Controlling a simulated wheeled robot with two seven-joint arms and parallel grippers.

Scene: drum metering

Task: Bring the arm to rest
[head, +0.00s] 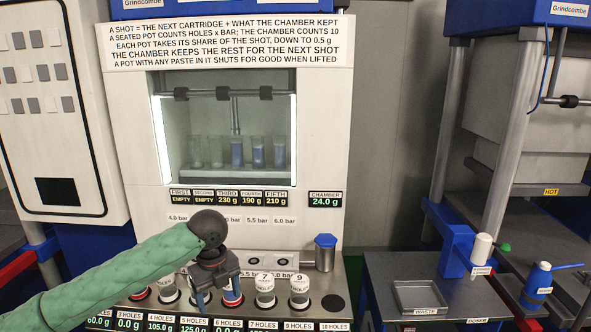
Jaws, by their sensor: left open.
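My left arm, in a green sleeve, reaches in from the lower left of the head view. Its dark gripper (216,295) is open and points down over the front row of pots. A pot with a red and blue top (232,299) is close beside a fingertip; I cannot tell whether they touch. I see nothing held between the fingers. The gripper and forearm hide part of the row. The pot marked 7 holes (265,291) and the pot marked 9 holes (299,291) stand upright to the right. My right gripper is out of view.
Behind a window stand cartridges (257,153); first and second read empty. The chamber display (325,200) reads 24.0 g. A blue-capped metal cylinder (325,254) stands behind the row.

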